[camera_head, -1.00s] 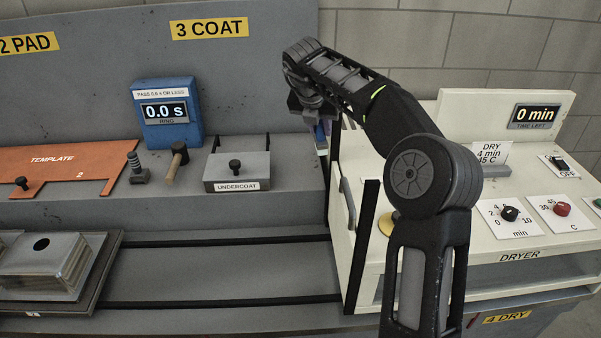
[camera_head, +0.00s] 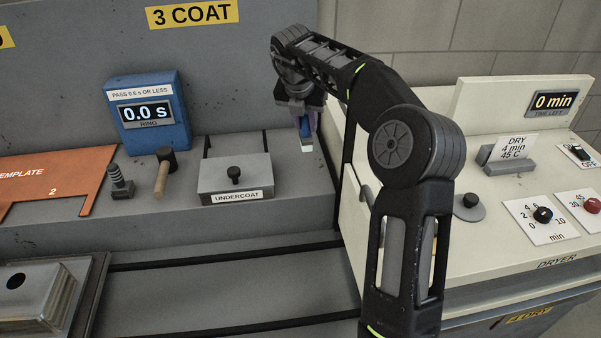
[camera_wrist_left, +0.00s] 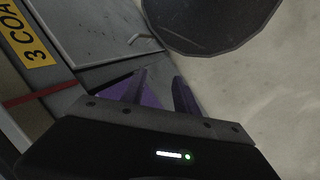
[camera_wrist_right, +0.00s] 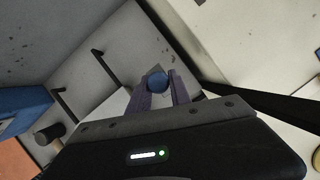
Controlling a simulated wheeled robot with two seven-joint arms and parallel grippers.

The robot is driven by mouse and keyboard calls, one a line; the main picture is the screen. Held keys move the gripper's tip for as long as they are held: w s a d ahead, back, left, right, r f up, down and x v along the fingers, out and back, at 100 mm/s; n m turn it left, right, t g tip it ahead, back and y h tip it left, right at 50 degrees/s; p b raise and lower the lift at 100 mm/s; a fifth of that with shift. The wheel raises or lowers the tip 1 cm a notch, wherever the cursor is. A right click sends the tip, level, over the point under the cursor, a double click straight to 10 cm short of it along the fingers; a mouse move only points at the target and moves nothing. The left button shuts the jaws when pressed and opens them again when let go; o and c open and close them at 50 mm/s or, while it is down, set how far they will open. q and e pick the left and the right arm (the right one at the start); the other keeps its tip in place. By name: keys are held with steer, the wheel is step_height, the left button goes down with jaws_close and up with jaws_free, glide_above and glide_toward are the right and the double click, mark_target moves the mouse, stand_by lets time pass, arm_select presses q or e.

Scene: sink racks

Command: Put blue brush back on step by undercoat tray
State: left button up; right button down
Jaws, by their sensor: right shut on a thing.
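The blue brush (camera_head: 306,126) is held roughly upright, its pale tip pointing down, to the right of the undercoat tray. My right gripper (camera_head: 304,108) is shut on it. In the right wrist view the round blue end of the brush (camera_wrist_right: 156,82) shows between the fingers (camera_wrist_right: 160,90). I cannot tell whether the tip touches the step (camera_head: 285,200). The grey undercoat tray (camera_head: 215,180), with a black knob and a label, sits on the step. My left gripper (camera_wrist_left: 160,85) shows only in its wrist view, fingers apart with nothing seen between them.
A wooden-handled tool (camera_head: 162,175), a dark bolt-like piece (camera_head: 120,182), a blue timer (camera_head: 150,118) and an orange template (camera_head: 50,180) lie to the left.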

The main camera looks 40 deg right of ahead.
mark_target(305, 138)
steer(key=shift+s+r, duration=0.15)
steer(key=shift+s, duration=0.05)
step_height(305, 138, down, 6)
steer(key=shift+w+f+p, duration=0.1)
steer(key=shift+f+p, duration=0.1)
steer(key=shift+p, duration=0.15)
steer(key=shift+f+p, duration=0.3)
steer(key=shift+f, duration=1.55)
steer(key=c, duration=1.2)
jaws_free()
steer(key=shift+f, duration=0.15)
